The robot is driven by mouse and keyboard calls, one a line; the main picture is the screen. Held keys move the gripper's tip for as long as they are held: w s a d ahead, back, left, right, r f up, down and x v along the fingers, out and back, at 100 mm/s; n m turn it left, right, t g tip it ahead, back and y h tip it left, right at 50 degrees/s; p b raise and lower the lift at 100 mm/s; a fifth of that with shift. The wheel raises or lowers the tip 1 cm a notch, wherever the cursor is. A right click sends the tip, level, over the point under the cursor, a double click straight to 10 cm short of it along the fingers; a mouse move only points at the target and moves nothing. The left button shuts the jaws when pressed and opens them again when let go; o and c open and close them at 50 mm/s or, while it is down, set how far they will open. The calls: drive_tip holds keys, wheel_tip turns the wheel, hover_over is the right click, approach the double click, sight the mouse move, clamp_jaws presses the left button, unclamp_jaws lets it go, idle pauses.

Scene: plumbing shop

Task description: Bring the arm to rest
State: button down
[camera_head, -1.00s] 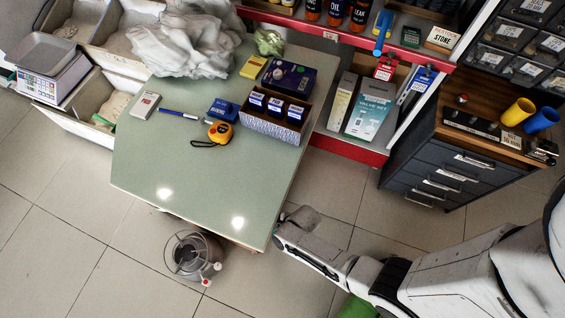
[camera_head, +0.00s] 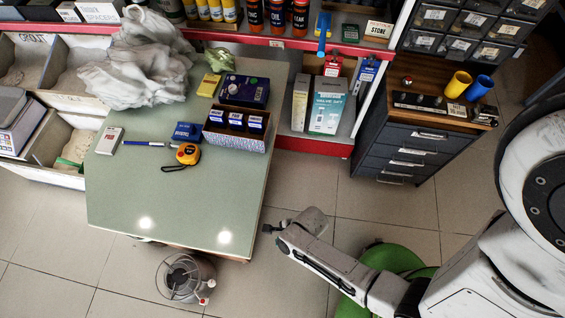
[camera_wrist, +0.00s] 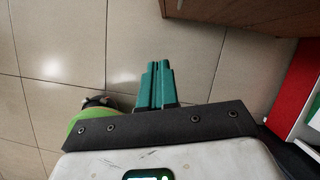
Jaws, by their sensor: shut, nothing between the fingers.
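My arm reaches in from the right of the head view, over the tiled floor. My gripper (camera_head: 268,228) is at its far end, just right of the green table's (camera_head: 190,215) front right corner. In the wrist view its teal fingers (camera_wrist: 157,72) lie together, with nothing between them, above bare floor tiles. The head view shows the fingertips only as a small dark shape, and their height against the tabletop is hard to judge.
The table holds a tape measure (camera_head: 187,154), a box of blue packets (camera_head: 237,130) and a crumpled white bag (camera_head: 140,65). A gas burner (camera_head: 185,278) stands below its front edge. A drawer cabinet (camera_head: 410,150) stands behind right.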

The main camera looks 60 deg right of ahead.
drive_tip(key=shift+s+r, duration=0.1)
drive_tip(key=shift+r, duration=0.25)
drive_tip(key=d+r+n+h, duration=0.1)
drive_tip(key=d+r+n, duration=0.2)
drive_tip(key=r+n, duration=0.6)
drive_tip(key=d+r+n+g+h, duration=0.1)
drive_tip(key=d+r+n, duration=0.2)
drive_tip(key=r+n, duration=0.6)
drive_tip(key=s+d+r+n+g+h, duration=0.1)
drive_tip(key=d+r+n, duration=0.2)
drive_tip(key=r+n, duration=0.5)
drive_tip(key=shift+d+r+n, duration=0.3)
drive_tip(key=shift+r+n, duration=0.1)
drive_tip(key=shift+n, duration=0.5)
drive_tip(key=shift+s, duration=0.1)
